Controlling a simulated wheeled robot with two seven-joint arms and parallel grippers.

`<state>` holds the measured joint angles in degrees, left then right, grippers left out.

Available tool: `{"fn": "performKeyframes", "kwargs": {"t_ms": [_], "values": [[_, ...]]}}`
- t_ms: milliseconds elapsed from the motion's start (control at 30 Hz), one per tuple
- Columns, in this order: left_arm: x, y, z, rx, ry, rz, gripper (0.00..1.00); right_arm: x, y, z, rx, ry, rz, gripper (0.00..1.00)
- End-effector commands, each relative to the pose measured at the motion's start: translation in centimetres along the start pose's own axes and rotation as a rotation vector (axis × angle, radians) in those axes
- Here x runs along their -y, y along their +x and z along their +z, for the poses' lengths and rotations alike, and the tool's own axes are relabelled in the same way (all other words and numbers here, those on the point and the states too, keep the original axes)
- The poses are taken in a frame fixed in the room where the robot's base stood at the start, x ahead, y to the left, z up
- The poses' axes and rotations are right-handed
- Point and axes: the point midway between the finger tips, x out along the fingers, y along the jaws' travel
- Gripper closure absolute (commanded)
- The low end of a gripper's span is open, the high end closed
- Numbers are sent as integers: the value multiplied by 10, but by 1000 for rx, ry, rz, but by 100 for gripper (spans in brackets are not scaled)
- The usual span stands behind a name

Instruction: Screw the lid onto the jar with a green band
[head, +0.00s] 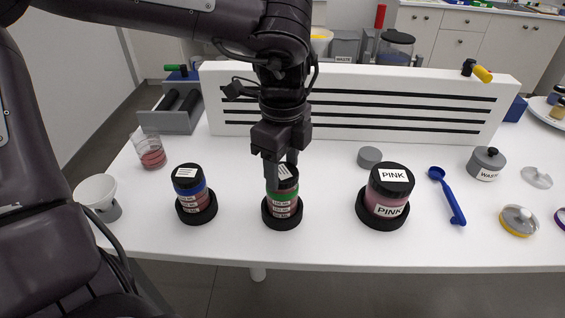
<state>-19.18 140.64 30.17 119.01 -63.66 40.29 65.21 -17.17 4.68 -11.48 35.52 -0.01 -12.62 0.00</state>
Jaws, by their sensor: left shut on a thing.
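The jar with a green band (284,198) stands upright in a black ring holder (268,217) near the table's front edge, at the middle of the head view. A dark lid with a white label (287,172) sits at the top of this jar. My left gripper (281,168) points down from above and is shut on the lid, with its fingers on either side. The fingers partly hide the lid, and I cannot tell how tightly it sits. My right gripper is not in view.
A blue-banded jar (189,189) stands to the left and a larger PINK jar (387,193) to the right. A white slotted panel (420,108) stands behind.

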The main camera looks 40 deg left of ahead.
Motion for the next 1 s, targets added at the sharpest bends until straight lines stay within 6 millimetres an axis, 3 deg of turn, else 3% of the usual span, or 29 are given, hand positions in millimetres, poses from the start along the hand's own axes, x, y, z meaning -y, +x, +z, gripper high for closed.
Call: {"fn": "performKeyframes", "kwargs": {"t_ms": [833,867,900,1000], "values": [[0,11,0,0,0,0,75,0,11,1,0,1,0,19],[0,10,0,0,0,0,44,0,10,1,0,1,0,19],[0,10,0,0,0,0,39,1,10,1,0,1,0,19],[0,10,0,0,0,0,37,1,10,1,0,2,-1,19]]}}
